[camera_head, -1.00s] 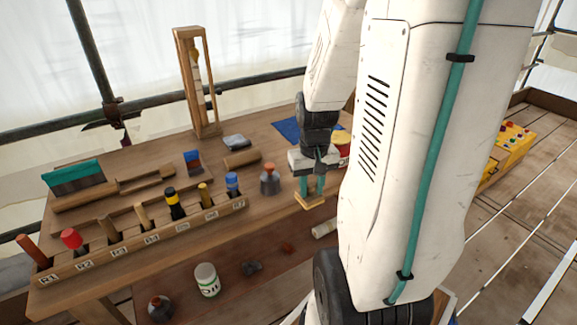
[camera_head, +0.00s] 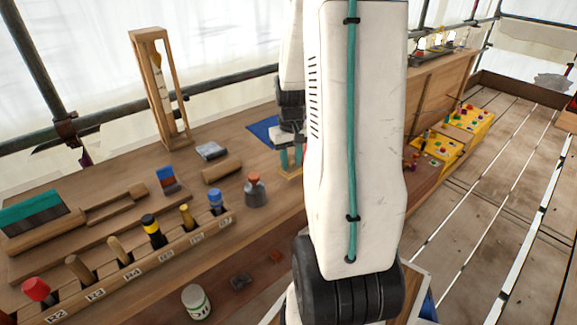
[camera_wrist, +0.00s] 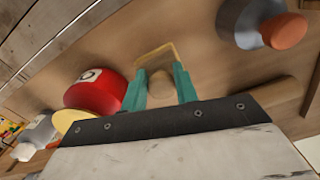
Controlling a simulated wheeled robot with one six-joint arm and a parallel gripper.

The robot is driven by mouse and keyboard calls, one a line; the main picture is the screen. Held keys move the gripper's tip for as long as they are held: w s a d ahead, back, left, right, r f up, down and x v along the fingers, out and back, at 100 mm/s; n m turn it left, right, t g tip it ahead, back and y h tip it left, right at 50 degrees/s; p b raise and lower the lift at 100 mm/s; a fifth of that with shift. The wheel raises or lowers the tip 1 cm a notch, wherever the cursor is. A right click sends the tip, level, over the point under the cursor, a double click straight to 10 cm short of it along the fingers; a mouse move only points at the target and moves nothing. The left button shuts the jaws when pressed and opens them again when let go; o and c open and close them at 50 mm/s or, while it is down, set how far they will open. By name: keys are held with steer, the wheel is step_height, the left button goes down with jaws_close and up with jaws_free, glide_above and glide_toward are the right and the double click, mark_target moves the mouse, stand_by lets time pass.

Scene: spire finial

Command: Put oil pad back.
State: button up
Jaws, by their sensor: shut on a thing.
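My gripper (camera_head: 291,158) is shut on a light wooden piece, apparently the oil pad (camera_head: 290,175), above the bench. In the wrist view the teal fingers of my gripper (camera_wrist: 159,88) close on its round tan knob (camera_wrist: 160,83), and its pale square edge (camera_wrist: 152,52) shows beyond. My arm hides part of it in the head view. A blue cloth (camera_head: 263,131) lies on the bench just behind my gripper.
A grey bottle with an orange top (camera_head: 255,190) stands left of my gripper; it also shows in the wrist view (camera_wrist: 255,20). A red can (camera_wrist: 95,92) is close on the other side. A labelled tool rack (camera_head: 130,270) lines the bench front. An hourglass frame (camera_head: 160,90) stands behind.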

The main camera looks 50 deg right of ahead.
mark_target(292, 158)
step_height(292, 158, down, 3)
steer(key=shift+s+d+f, duration=0.1)
steer(key=o, duration=0.9)
steer(key=shift+o, duration=0.2)
step_height(292, 158, up, 12)
steer(key=shift+f, duration=0.1)
steer(key=s+a+r+n, duration=0.1)
steer(key=a+r, duration=0.3)
steer(key=a, duration=0.5)
steer(key=s+a+r+n, duration=0.1)
steer(key=a+r+n, duration=0.1)
steer(key=a+r, duration=0.5)
steer(key=s+a+n+t, duration=0.1)
steer(key=s+a+n, duration=0.1)
steer(key=s+a, duration=0.8)
steer(key=a, duration=0.4)
steer(key=shift+a+f+n, duration=0.15)
steer(key=shift+f+n, duration=0.15)
steer(key=shift+f, duration=0.05)
